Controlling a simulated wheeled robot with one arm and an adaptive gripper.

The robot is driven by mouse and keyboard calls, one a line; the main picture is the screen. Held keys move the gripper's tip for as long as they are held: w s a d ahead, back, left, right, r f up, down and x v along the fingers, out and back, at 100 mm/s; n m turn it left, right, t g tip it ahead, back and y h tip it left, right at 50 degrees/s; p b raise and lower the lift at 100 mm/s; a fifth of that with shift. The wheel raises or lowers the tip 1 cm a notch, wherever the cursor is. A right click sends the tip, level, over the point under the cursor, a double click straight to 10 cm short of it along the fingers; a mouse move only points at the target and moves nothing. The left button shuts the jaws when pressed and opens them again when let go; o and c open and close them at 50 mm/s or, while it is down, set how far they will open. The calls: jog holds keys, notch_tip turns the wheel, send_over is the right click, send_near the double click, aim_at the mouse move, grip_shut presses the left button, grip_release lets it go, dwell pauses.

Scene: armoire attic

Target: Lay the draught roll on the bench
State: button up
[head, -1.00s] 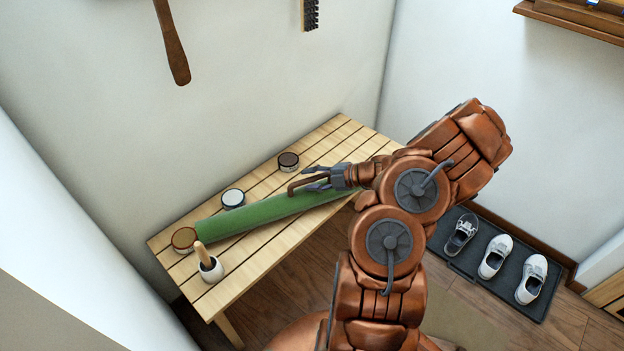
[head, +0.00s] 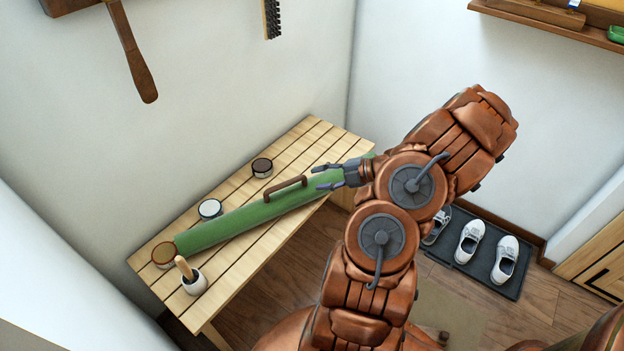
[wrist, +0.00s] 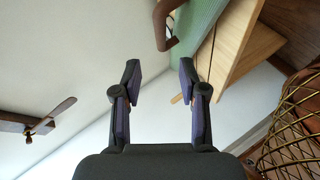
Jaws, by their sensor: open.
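The draught roll (head: 240,221) is a long green roll with a brown handle (head: 286,189). It lies lengthwise across the slatted wooden bench (head: 262,243), and its far right end is partly hidden by my arm. My gripper (head: 318,177) is open and empty, just right of the handle and apart from it. In the wrist view the open fingers (wrist: 159,80) have nothing between them. The green roll (wrist: 196,28) and its handle (wrist: 167,28) show beyond them at the top.
A brown-lidded tin (head: 262,167), a white-lidded tin (head: 210,208), another tin (head: 164,255) and a white pot with a wooden-handled tool (head: 194,283) stand on the bench around the roll. Shoes (head: 470,242) sit on a dark tray at right. A wicker basket (wrist: 290,130) shows in the wrist view.

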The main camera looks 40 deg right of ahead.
jog(key=s+a+r+n+g+y, duration=0.1)
jog(key=a+r+n+g, duration=0.45)
jog(key=a+n, duration=0.75)
jog(key=s+a+r+n+g+y, duration=0.1)
jog(key=a+r+n+g, duration=0.5)
jog(key=a+n, duration=0.7)
jog(key=s+a+r+n+h, duration=0.1)
jog(key=s+r+n+h, duration=0.1)
jog(key=s+n, duration=0.4)
jog(key=s+a+r+n+g+h, duration=0.1)
jog(key=s+n+h, duration=0.3)
jog(key=n, duration=0.7)
jog(key=s+a+r+n+g+h, duration=0.1)
jog(key=s+a+r+n+h, duration=0.1)
jog(key=s+n, duration=0.6)
jog(key=shift+s+a+r+n+h, duration=0.4)
jog(key=shift+a+n+h, duration=0.1)
jog(key=shift+a+h, duration=0.25)
jog(key=shift+w+d, duration=0.1)
